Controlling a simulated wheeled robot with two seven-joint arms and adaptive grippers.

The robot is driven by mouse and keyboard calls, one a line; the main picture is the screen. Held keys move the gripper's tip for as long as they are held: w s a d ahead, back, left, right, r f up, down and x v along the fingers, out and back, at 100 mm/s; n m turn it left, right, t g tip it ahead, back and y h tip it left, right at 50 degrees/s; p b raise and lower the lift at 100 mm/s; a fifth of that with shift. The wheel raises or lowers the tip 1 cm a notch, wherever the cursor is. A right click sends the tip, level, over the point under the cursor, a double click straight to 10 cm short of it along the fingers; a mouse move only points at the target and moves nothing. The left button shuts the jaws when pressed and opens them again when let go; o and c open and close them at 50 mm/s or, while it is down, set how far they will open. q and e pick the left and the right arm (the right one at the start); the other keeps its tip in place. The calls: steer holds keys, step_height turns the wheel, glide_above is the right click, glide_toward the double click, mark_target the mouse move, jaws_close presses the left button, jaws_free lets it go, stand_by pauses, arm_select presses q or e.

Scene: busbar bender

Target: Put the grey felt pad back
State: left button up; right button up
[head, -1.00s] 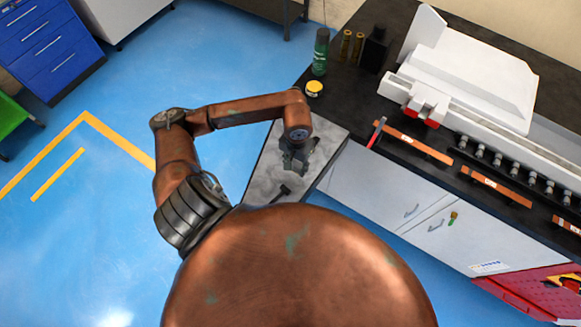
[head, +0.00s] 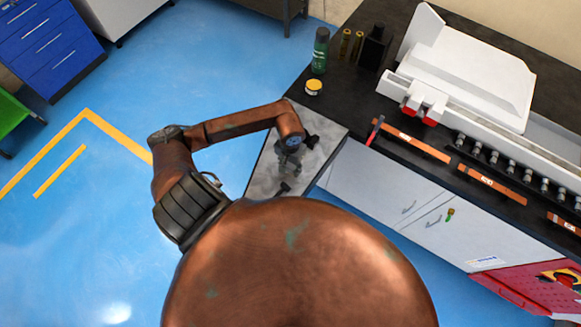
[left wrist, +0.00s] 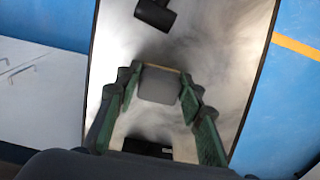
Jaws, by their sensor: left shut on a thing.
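The grey felt pad (left wrist: 159,86) is a small grey block shape between the green-padded fingertips of my left gripper (left wrist: 160,92) in the left wrist view. The gripper is shut on it, over the grey metal-topped surface (left wrist: 215,40). In the head view my left gripper (head: 286,164) is over the middle of that surface (head: 262,182), and I cannot make out the pad there. The height of the pad above the surface is hard to judge. My right gripper is not in view.
Black fittings stand on the grey surface, one (head: 312,139) beyond my gripper and one (head: 283,188) nearer. The black workbench (head: 345,105) adjoins it, with a yellow-lidded tin (head: 313,87), a green spray can (head: 320,50) and the white bender (head: 465,75). Blue floor lies left.

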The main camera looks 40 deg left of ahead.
mark_target(290, 167)
arm_select(q)
steer(key=o, duration=1.2)
steer(key=shift+r+p, duration=0.2)
steer(key=shift+p, duration=0.25)
steer(key=shift+r+b, duration=1.95)
steer(key=shift+r, duration=3.95)
